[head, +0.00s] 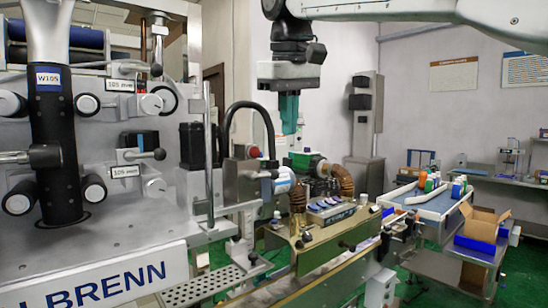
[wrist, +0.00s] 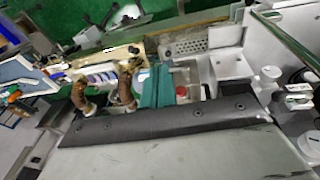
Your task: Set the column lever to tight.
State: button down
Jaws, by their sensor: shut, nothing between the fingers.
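My gripper (head: 289,120) hangs pointing down in the upper middle of the head view. Its teal fingers are together and empty, in the air in front of the grey wall. In the wrist view the teal fingers (wrist: 156,88) show over the machine bed. I cannot tell for sure which part is the column lever. No tight marking is readable. My gripper is well to the right of this lever, touching nothing.
A black sleeve column marked W105 (head: 52,130) stands at left between rollers. A conveyor with brown hoses (head: 343,180) runs below my gripper. A blue table (head: 432,205) with bottles and an open cardboard box (head: 482,222) stand at right. The air around the gripper is clear.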

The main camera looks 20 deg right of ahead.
aim_at(274, 170)
jog(key=w+a+r, duration=0.1)
jog(key=w+r, duration=0.3)
jog(key=r, duration=0.1)
jog(key=shift+w+a+r+n, duration=0.15)
jog(key=shift+a+r+n, duration=0.15)
jog(key=x, duration=1.4)
jog(key=shift+w+d, duration=0.15)
